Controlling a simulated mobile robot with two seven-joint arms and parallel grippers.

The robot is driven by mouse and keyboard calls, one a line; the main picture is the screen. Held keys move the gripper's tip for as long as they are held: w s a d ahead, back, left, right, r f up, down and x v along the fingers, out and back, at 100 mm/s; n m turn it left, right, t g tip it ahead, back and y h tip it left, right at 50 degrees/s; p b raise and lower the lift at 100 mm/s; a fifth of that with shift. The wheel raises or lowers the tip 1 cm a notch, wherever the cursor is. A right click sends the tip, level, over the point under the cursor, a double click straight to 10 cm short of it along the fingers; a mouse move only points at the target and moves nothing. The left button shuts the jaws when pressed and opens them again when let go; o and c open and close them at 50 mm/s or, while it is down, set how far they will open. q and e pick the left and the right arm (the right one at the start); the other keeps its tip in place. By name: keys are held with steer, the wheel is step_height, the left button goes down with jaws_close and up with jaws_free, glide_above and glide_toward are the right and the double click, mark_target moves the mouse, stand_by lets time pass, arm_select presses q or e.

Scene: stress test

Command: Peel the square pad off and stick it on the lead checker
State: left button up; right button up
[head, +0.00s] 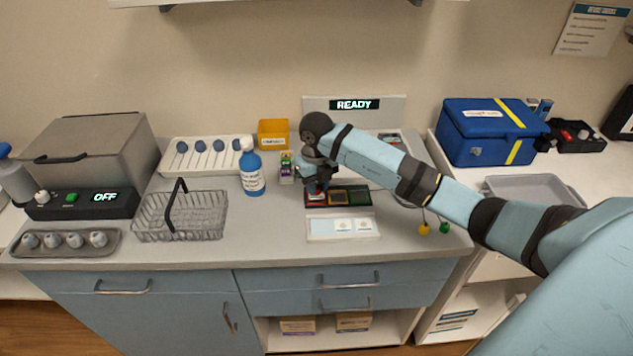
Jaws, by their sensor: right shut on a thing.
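My right gripper (316,191) is shut, pointing down over the left end of a dark strip with coloured squares (338,197). What it grips is mostly hidden by the fingers; it appears to be a small square pad. A pale backing sheet (318,229) lies in front of the strip, with two white square pads (343,225) on its right part and a bare left part. A pale panel with a READY display (354,104) stands behind my arm; it may be the lead checker, though I cannot tell for sure. My left gripper is out of view.
Yellow and green lead ends (424,228) hang at the counter's right edge. A blue case (487,132) stands to the right.

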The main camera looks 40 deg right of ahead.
stand_by(0.4)
steer(key=shift+f+b, duration=0.35)
steer(key=shift+f, duration=0.3)
stand_by(0.4)
steer(key=o, duration=0.5)
steer(key=shift+c, duration=0.2)
steer(key=shift+r, duration=0.1)
steer(key=shift+r+p, duration=1.45)
steer(key=shift+r, duration=0.5)
